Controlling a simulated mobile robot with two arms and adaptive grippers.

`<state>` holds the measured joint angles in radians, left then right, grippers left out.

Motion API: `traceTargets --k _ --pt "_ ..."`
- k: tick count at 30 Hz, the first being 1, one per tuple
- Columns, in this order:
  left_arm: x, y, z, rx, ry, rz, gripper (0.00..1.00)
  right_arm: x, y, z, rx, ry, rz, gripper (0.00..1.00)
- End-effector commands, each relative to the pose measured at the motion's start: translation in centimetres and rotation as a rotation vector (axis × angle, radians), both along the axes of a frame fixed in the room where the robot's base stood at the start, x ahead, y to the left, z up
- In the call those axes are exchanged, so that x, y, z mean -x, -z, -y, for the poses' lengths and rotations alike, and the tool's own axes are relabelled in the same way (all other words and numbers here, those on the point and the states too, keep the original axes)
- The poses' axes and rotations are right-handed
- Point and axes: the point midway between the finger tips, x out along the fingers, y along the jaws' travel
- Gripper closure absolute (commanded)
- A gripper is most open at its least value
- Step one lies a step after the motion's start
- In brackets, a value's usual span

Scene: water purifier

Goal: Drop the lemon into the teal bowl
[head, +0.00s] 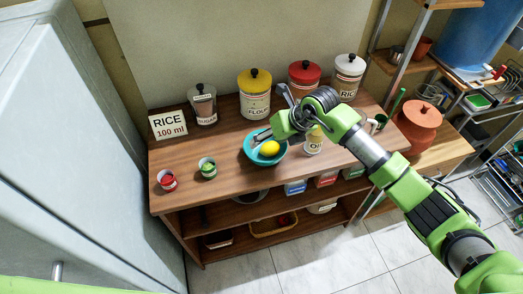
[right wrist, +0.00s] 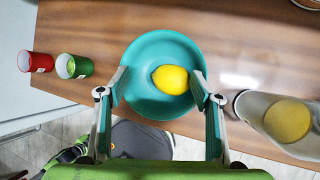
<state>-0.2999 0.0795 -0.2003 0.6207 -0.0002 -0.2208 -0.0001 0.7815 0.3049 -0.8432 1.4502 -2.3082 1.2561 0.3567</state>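The yellow lemon (head: 270,148) lies inside the teal bowl (head: 251,157) on the wooden counter. In the right wrist view, the lemon (right wrist: 170,79) rests against the inside of the bowl (right wrist: 150,45), near its middle. My right gripper (head: 262,137) is over the bowl from above. My left gripper does not show in either view.
A red can (head: 167,181) and a green can (head: 208,168) stand left of the bowl. An oil jar (head: 314,141) stands close on its right. Flour (head: 255,100), sugar (head: 202,105) and other canisters line the back.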

Motion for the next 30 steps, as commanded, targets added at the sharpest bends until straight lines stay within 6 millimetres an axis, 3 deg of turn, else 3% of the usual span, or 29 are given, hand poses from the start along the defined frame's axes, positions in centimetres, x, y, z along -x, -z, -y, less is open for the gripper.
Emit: traceTargets --k 8,21,30 --pt "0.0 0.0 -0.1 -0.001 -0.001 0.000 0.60 0.2 -0.5 0.4 0.003 0.000 0.000 0.40" --pt "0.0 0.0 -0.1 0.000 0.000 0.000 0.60 2.9 -7.9 3.8 0.001 0.000 0.004 0.40" --pt "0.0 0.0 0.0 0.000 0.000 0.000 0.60 3.8 -10.2 4.9 0.001 0.000 0.000 0.40"
